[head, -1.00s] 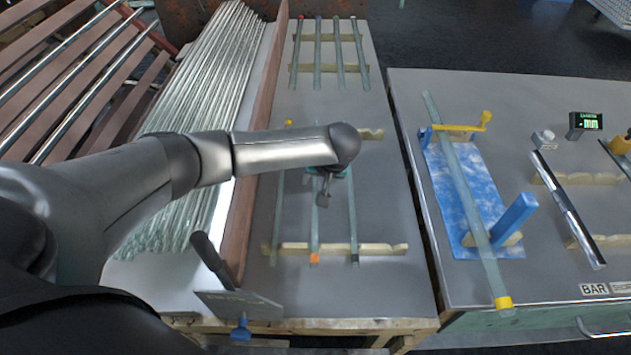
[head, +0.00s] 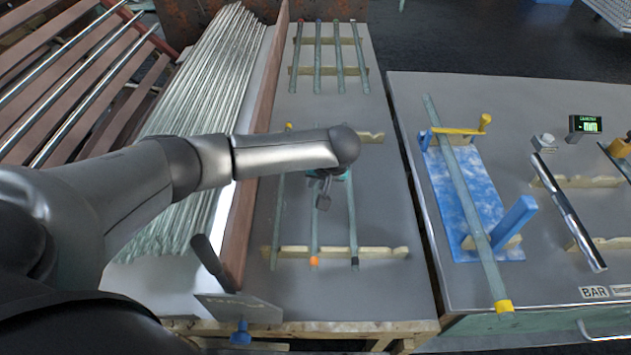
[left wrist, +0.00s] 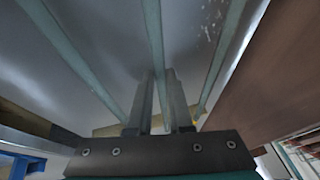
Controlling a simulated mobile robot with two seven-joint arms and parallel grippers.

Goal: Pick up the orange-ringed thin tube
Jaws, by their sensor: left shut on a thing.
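The orange-ringed thin tube (head: 314,240) lies lengthwise as the middle of three tubes on the near wooden rack. Its orange ring (head: 314,261) is at the near end, at the rack's front notched bar. My left gripper (head: 324,190) is over the tube's middle, partly hidden by my forearm. In the left wrist view the fingers (left wrist: 160,100) are shut on the middle tube (left wrist: 153,35), which runs between them. Any gap under the tube is too small to tell. My right gripper is not in view.
A yellow-ringed tube (head: 279,220) and a dark-ended tube (head: 352,225) flank it closely. The notched front bar (head: 385,252) supports them. A brown board (head: 262,100) and a glass tube pile (head: 205,90) are left. Several tubes lie on the back rack (head: 340,41).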

